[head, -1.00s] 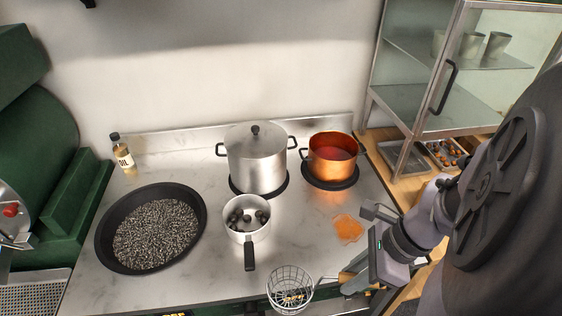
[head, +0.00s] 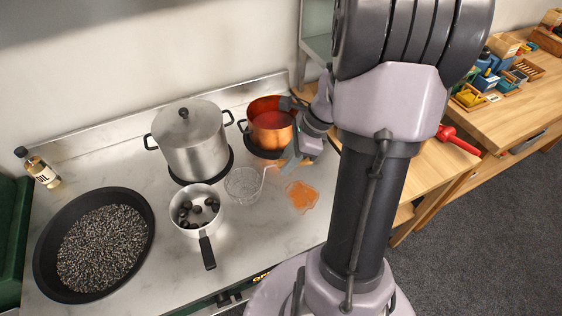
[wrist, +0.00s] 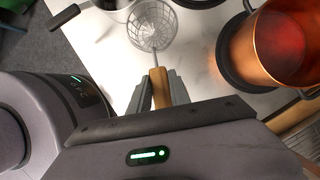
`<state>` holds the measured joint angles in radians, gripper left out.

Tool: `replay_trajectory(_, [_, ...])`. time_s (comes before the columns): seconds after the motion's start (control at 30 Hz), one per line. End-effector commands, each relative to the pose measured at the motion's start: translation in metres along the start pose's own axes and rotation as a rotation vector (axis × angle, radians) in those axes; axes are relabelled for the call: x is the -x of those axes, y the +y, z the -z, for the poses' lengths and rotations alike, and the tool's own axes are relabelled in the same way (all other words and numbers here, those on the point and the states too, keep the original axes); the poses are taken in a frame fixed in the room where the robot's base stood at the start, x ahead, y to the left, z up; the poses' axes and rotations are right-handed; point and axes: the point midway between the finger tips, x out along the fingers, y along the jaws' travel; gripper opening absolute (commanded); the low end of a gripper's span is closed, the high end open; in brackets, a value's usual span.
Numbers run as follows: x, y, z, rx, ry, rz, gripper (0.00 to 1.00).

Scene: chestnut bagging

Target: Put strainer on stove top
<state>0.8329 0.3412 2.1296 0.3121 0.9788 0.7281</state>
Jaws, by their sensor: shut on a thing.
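The wire strainer (head: 243,184) is over the stove top (head: 262,226), between the small saucepan and the orange spill. My gripper (head: 292,160) is shut on its handle. In the wrist view, the wooden handle (wrist: 159,88) lies between the two fingers of my gripper (wrist: 160,84), and the strainer's wire basket (wrist: 153,26) points away from me. I cannot tell whether the basket touches the stove top or hangs just above it.
A copper pot (head: 270,128) with red contents stands close beside my gripper. A lidded steel pot (head: 191,145), a saucepan (head: 198,207) with dark chestnuts and a wide black pan (head: 95,243) fill the left. An orange spill (head: 302,196) lies to the right.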

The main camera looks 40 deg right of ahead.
Motion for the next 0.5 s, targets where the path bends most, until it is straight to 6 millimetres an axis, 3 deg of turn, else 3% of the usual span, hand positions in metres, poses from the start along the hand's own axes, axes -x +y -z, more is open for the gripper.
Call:
replay_trajectory(0.13, [-0.028, 0.000, 0.013, -0.001, 0.000, -0.002, 0.00])
replay_trajectory(0.47, [-0.031, 0.000, 0.014, 0.000, 0.000, 0.000, 0.00])
replay_trajectory(0.5, [-0.030, 0.001, 0.014, 0.000, 0.001, -0.001, 0.29])
